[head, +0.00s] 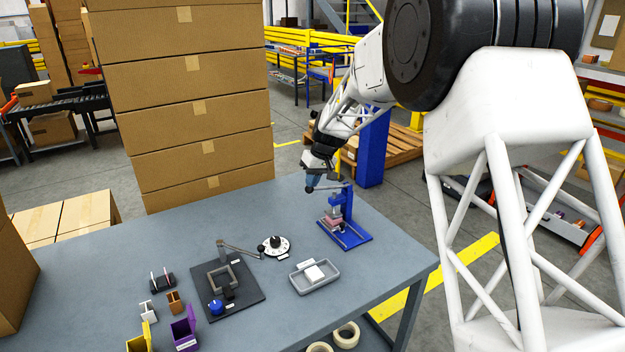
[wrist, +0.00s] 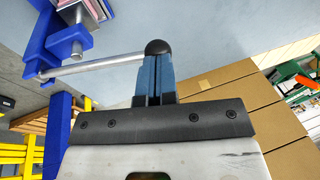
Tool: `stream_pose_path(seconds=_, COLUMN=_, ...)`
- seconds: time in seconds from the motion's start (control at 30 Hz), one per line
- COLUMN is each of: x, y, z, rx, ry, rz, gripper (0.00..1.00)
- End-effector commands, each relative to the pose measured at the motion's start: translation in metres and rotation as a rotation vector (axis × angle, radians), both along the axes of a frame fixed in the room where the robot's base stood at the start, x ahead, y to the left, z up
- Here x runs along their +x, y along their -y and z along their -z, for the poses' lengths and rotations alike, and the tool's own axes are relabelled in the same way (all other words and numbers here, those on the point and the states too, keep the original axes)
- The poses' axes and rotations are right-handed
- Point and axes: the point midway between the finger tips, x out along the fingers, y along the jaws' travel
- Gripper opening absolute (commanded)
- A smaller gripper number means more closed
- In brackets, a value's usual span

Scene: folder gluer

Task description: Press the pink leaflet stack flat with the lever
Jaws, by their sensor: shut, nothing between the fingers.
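A blue lever press (head: 349,222) stands near the table's far right corner. The pink leaflet stack (head: 334,221) lies on its base under the pressing part; only the stack's edge shows in the wrist view (wrist: 84,10). The press's grey lever (wrist: 95,62) sticks out sideways, roughly level, and ends in a black knob (wrist: 157,47). My gripper (head: 311,182) is just above the knob in the head view. In the wrist view its blue fingers (wrist: 155,62) are closed together, with their tips at the knob. I cannot tell whether they touch it.
On the table (head: 110,254), a grey tray (head: 316,287) with a white block, a round dial (head: 275,246) and a black fixture plate (head: 246,300) stand in front of the press. A tall stack of cartons (head: 195,105) rises behind the table, left of my arm.

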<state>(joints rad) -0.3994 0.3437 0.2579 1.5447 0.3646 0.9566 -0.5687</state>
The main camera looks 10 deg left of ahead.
Motion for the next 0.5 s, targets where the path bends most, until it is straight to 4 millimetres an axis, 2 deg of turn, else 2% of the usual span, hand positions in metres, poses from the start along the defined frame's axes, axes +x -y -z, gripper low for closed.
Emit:
stream_pose_path(seconds=0.37, x=-0.009, y=-0.008, z=0.028, rx=-0.121, ry=0.117, rz=-0.003, gripper=0.00)
stream_pose_path(seconds=0.5, x=-0.011, y=-0.011, z=0.044, rx=-0.137, ry=0.136, rz=-0.002, gripper=0.00)
